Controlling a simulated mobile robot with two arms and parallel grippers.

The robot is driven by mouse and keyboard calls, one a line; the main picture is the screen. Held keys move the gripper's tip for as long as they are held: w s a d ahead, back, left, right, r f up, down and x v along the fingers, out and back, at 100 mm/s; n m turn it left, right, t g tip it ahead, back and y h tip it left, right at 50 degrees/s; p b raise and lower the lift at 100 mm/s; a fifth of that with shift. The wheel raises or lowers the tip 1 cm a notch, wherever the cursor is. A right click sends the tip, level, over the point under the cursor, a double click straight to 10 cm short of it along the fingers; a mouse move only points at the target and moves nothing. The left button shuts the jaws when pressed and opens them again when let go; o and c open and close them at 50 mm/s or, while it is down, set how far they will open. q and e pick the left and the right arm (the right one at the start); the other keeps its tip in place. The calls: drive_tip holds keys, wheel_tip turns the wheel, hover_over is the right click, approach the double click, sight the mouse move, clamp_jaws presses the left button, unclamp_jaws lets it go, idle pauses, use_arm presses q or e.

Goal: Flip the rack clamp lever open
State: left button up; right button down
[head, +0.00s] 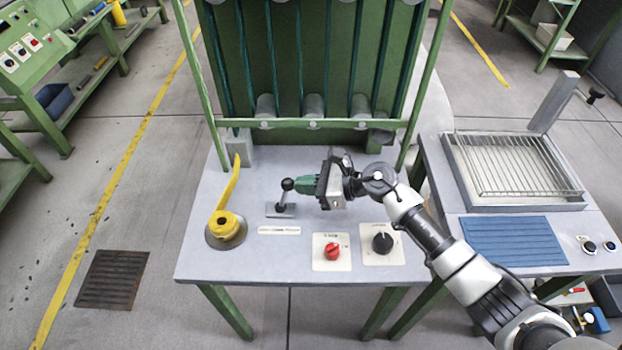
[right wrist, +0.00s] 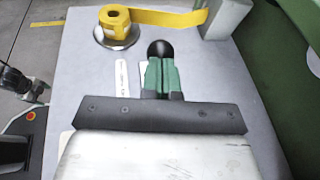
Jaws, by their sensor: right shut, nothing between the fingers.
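A small lever with a black ball knob (head: 287,184) stands upright on a grey base plate (head: 281,210) on the grey table. In the right wrist view the ball knob (right wrist: 160,48) is just beyond my fingertips. My right gripper (head: 303,184) has green fingers, shut and empty, to the right of the lever at about knob height. In the right wrist view the closed right gripper (right wrist: 161,66) hides the lever's shaft and most of its base. I cannot tell whether the fingertips touch the knob.
A yellow tape roll (head: 226,225) is left of the lever, its strip reaching a grey block (head: 240,150). A red knob (head: 332,251) and a black dial (head: 382,242) sit at the front. A green machine frame (head: 310,123) rises behind. A wire rack (head: 520,164) is at right.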

sight(286, 183)
drive_tip(key=a+h+p, duration=0.1)
drive_tip(key=p, duration=0.1)
drive_tip(key=a+r+h+p, duration=0.1)
drive_tip(key=p, duration=0.1)
drive_tip(key=a+r+h+p, duration=0.1)
drive_tip(key=a+h+p, duration=0.1)
drive_tip(key=p, duration=0.1)
drive_tip(key=shift+r+n, duration=0.2)
drive_tip(key=shift+n, duration=0.1)
drive_tip(key=a+h, duration=0.1)
drive_tip(key=a, duration=0.2)
drive_tip(key=shift+f+g+h+p, duration=0.3)
drive_tip(key=shift+f+h, duration=0.1)
drive_tip(key=shift+a, duration=0.15)
drive_tip(key=shift+r, duration=0.1)
